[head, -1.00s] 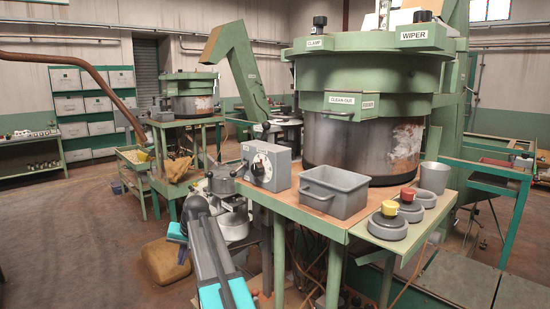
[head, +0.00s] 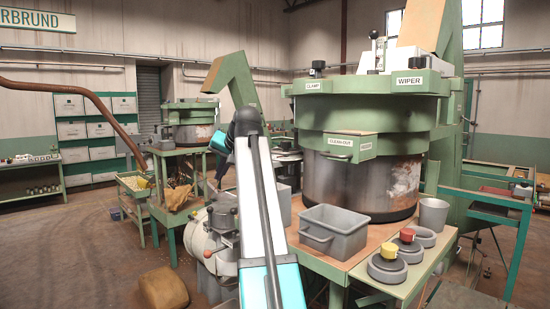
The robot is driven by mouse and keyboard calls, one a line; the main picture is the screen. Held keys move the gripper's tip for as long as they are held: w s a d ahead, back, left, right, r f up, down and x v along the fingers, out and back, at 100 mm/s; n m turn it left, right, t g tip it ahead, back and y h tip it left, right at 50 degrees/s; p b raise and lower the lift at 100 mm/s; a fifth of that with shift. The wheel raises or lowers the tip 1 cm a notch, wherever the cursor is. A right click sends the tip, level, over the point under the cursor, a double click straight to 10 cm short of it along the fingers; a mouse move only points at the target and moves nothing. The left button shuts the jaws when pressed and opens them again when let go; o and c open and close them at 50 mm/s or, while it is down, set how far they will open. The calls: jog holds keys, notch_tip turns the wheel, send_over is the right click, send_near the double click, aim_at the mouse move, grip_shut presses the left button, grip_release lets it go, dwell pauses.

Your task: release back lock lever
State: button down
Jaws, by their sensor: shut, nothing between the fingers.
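The large green hopper (head: 365,115) stands on the bench, with a steel drum under its green rings. A small dark-knobbed fitting (head: 317,68) sits on its rim above the CLAMP label, and another (head: 417,63) above the WIPER label. A pale upright part with a dark top (head: 377,48) stands on top towards the back. I cannot tell which part is the back lock lever. My arm (head: 262,210) rises through the middle of the view, left of the hopper, and bends at a dark elbow. My gripper is not visible; the far end of the arm is hidden behind the elbow.
On the bench are a grey bin (head: 333,232), a grey cup (head: 433,214) and weights with yellow (head: 388,251) and red knobs. A smaller green hopper (head: 190,125) stands behind left. Grey machinery (head: 222,222) is close left of my arm. Open floor lies at left.

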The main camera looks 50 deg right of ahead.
jog(key=s+d+r+m+h+p, duration=0.1)
jog(key=s+d+r, duration=0.2)
jog(key=s, duration=0.3)
jog(key=s+d+r+m+g+h+p, duration=0.1)
jog(key=s+d+r+m, duration=0.1)
jog(key=s+d, duration=0.4)
jog(key=s+d+r+m, duration=0.1)
jog(key=s+d+r, duration=0.3)
jog(key=s, duration=0.2)
jog(key=shift+d+r+m+g+h+p, duration=0.15)
jog(key=shift+r+m+g+h+p, duration=0.15)
jog(key=shift+r+g+h+p, duration=0.1)
jog(key=shift+w+f, duration=0.1)
jog(key=shift+w, duration=0.05)
jog(key=w+d+f+p, duration=0.3)
jog(key=w+f+p, duration=0.2)
jog(key=w, duration=0.4)
jog(key=shift+f+p, duration=0.35)
jog(key=shift+f, duration=0.45)
jog(key=shift+w, duration=0.1)
jog(key=shift+w+r, duration=0.1)
jog(key=shift+w, duration=0.05)
